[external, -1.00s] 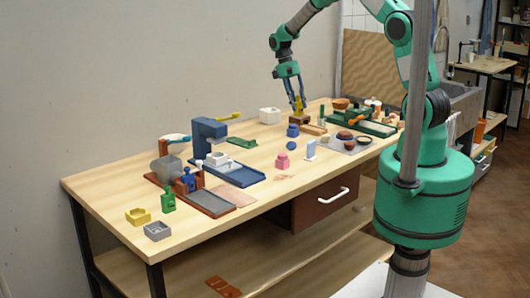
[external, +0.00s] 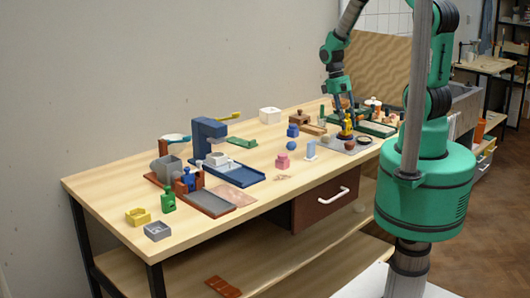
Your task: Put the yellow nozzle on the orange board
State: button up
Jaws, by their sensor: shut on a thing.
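The yellow nozzle (external: 346,130) is held in my gripper (external: 346,113) at the back right of the workbench. My gripper points down and is shut on it. The nozzle is over the grey tray (external: 330,144) in this view; I cannot tell whether it touches anything there. The fingers partly cover it. A flat orange-red board (external: 222,287) lies on the lower shelf, under the bench top, at the bottom of the view. It is bare and well away from my gripper.
Round dark dishes (external: 363,140) stand on the grey tray. A green tray (external: 375,128) with several items is behind. A brown wooden block (external: 299,117), blue pieces (external: 292,131) and a pink piece (external: 282,161) stand to the left.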

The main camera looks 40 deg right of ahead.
jog(key=s+f, duration=0.1)
jog(key=s, duration=0.9)
jog(key=shift+a+f+p, duration=0.3)
jog(key=shift+a+p, duration=0.1)
jog(key=b, duration=0.1)
send_over(339, 144)
jog(key=shift+s+f, duration=0.1)
jog(key=shift+f, duration=0.65)
jog(key=shift+f+b, duration=0.4)
jog(key=shift+f, duration=1.35)
jog(key=shift+f, duration=0.1)
